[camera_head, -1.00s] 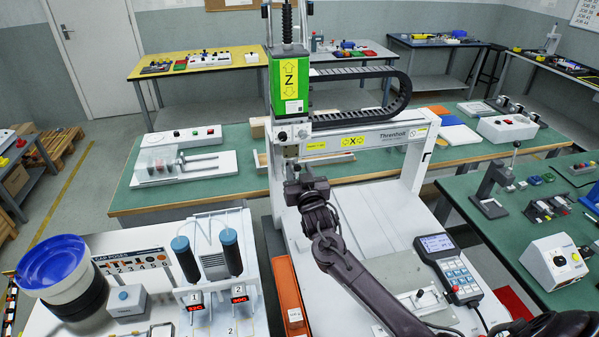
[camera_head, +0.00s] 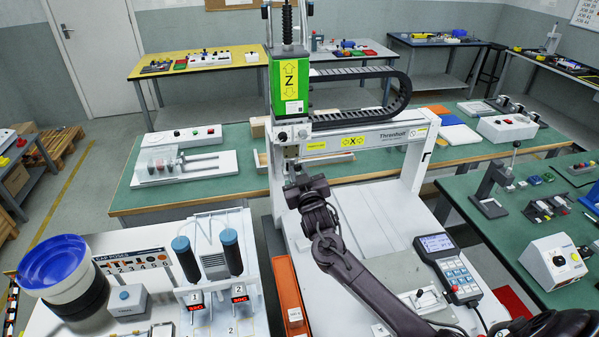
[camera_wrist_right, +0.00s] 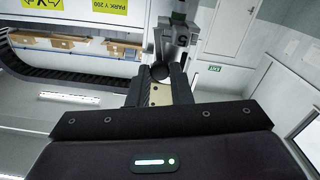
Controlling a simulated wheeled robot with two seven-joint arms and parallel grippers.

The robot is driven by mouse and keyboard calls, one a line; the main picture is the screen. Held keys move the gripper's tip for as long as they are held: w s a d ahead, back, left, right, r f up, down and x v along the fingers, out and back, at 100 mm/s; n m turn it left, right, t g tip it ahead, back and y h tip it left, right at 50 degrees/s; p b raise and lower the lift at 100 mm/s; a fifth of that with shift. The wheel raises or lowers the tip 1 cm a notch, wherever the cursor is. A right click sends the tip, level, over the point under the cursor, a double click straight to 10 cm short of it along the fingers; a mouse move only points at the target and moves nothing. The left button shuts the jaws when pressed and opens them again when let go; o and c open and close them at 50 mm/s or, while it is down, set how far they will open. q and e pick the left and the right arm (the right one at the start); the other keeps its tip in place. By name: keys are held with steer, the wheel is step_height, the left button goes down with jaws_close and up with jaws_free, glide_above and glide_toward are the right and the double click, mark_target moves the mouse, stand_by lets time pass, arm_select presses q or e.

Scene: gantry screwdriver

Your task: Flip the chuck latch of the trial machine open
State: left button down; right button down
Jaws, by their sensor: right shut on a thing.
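The trial machine is a white gantry (camera_head: 415,165) with a green Z head (camera_head: 289,85) in the head view. My right gripper (camera_head: 297,180) is at the lower end of the Z column, in front of the left upright. In the right wrist view its fingers (camera_wrist_right: 160,82) are shut on a small dark round knob (camera_wrist_right: 160,71), which I take to be the chuck latch's end. A grey metal chuck part (camera_wrist_right: 176,38) is just above it. The fingers hide most of the latch, so I cannot tell its angle. My left gripper is not in view.
A keypad pendant (camera_head: 450,268) lies on the machine bed's right side. An orange bar (camera_head: 288,290) runs along its left edge. A white station with two dark cylinders (camera_head: 230,252) and a blue bowl (camera_head: 55,265) stand at left. The white bed behind my arm is clear.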

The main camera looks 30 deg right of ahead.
steer(key=n, duration=0.3)
steer(key=shift+n+p, duration=0.3)
steer(key=shift+n, duration=0.1)
steer(key=n, duration=0.3)
steer(key=shift+a+n+p, duration=0.1)
steer(key=shift+n+p, duration=0.2)
steer(key=shift+p, duration=0.05)
steer(key=n, duration=0.4)
steer(key=shift+p, duration=0.4)
steer(key=shift+f+n+p, duration=0.15)
steer(key=shift+n+p, duration=0.15)
steer(key=shift+n, duration=1.6)
steer(key=c, duration=1.3)
jaws_free()
steer(key=shift+b+v, duration=0.9)
steer(key=shift+v, duration=3)
